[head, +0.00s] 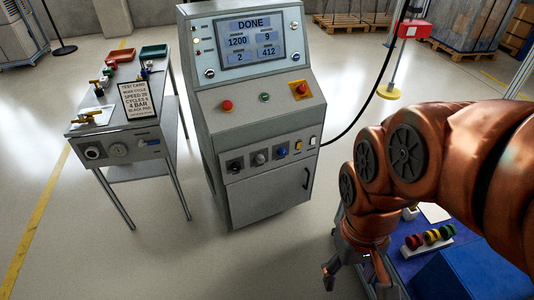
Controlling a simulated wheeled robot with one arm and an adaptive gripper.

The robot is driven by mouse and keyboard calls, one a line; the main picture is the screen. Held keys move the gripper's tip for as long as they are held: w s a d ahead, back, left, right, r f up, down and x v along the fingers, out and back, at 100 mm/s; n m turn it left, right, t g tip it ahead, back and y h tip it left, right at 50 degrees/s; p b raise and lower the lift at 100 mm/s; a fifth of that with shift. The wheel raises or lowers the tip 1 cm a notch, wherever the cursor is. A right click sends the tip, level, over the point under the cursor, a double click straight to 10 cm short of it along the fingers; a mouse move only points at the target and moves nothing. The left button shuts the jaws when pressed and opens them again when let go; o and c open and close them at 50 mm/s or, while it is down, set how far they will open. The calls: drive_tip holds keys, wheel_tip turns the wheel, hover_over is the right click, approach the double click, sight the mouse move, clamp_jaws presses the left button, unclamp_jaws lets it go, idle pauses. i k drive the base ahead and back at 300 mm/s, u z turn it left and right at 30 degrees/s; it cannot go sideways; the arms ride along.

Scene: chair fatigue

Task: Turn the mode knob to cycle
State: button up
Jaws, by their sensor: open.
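A grey control console (258,110) stands in the middle of the head view. Its screen (251,38) reads DONE, with 1200, 9, 2 and 412 below. Its lower front has a row with a black knob (235,166), a grey knob (260,159) and a blue knob (281,152). Their labels are too small to read, so I cannot tell which is the mode knob or where it points. My gripper (354,283) is open and appears empty, pointing down at the bottom of the view, right of and below the console, apart from the knobs.
A side table (118,146) at left bears a test card (140,99) that includes MODE CYCLE, plus trays and small fittings. A blue surface (408,262) with coloured buttons lies beside my arm. The floor before the console is clear.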

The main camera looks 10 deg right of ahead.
sight(236, 167)
drive_tip(key=z, duration=0.45)
drive_tip(key=k, duration=0.55)
drive_tip(key=u, duration=1.4)
drive_tip(key=i, duration=0.5)
